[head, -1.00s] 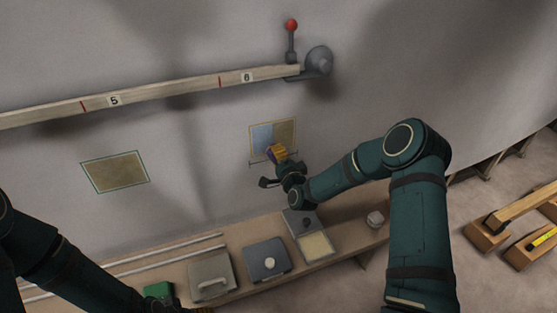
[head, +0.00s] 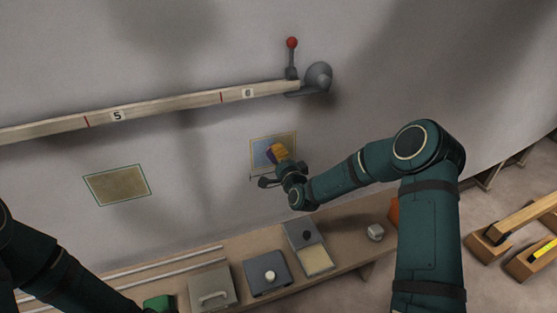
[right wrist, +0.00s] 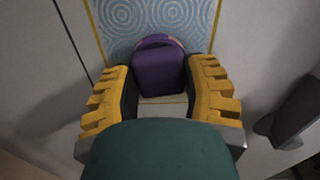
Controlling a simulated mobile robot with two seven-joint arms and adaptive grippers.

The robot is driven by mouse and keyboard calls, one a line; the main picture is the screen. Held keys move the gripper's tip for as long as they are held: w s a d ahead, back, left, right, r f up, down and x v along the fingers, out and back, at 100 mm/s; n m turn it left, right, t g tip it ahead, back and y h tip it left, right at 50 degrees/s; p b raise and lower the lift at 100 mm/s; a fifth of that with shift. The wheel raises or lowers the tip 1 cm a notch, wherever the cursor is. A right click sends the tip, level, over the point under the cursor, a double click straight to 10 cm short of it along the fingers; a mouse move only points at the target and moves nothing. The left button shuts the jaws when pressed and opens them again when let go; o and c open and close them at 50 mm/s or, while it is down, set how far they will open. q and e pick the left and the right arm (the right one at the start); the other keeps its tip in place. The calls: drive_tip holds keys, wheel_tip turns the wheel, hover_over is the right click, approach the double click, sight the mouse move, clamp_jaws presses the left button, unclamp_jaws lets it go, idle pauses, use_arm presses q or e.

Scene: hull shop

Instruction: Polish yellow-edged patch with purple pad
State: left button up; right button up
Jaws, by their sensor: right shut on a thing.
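The yellow-edged patch (head: 259,145) is on the grey hull wall, right of centre in the head view. In the right wrist view the patch (right wrist: 125,18) is blue-grey with swirling rings inside its yellow border. My right gripper (head: 277,157) is shut on the purple pad (right wrist: 158,70), which sits between its yellow fingers over the lower part of the patch. The pad (head: 270,155) is mostly hidden by the fingers in the head view. I cannot tell whether the pad touches the wall. My left arm shows at the lower left, with its gripper out of frame.
A green-edged tan patch (head: 117,186) is further left on the wall. A wooden batten (head: 180,104) runs above to a red-knobbed clamp (head: 291,60). The bench (head: 345,235) below holds several pads and plates. Wooden blocks (head: 520,215) stand on the floor at right.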

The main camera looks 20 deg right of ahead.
drive_tip(key=shift+w+r+p, duration=0.15)
drive_tip(key=shift+r+p, duration=0.4)
drive_tip(key=shift+r, duration=2.6)
drive_tip(key=shift+f+b, duration=1.15)
drive_tip(key=shift+b, duration=0.05)
drive_tip(key=shift+f, duration=0.5)
wheel_tip(320, 180, down, 10)
drive_tip(key=shift+s, duration=0.2)
drive_tip(key=o, duration=0.3)
drive_tip(key=c, duration=0.3)
drive_tip(key=shift+s, duration=0.15)
drive_tip(key=shift+s, duration=0.45)
